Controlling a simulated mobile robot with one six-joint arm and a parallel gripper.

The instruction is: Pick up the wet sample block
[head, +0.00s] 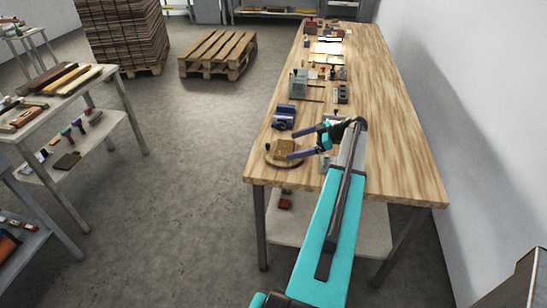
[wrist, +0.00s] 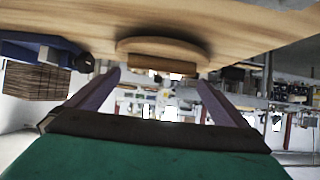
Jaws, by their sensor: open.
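A brown block (wrist: 162,64) sits against a round wooden board (wrist: 160,45) in the wrist view, which shows the scene upside down. I take it for the sample block; whether it is wet cannot be told. In the head view the round board (head: 272,158) lies at the near left corner of the workbench. My gripper (head: 291,144) is open, with its purple fingers over the board. In the wrist view my gripper (wrist: 160,82) has one finger to each side of the block, apart from it, with nothing held between them.
A blue vise (head: 284,116) stands on the workbench (head: 375,90) just beyond the board. Grey fixtures (head: 299,83) and small items line the left edge farther back. The bench's right side is clear. A pallet (head: 218,53) and a side table (head: 60,88) stand to the left.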

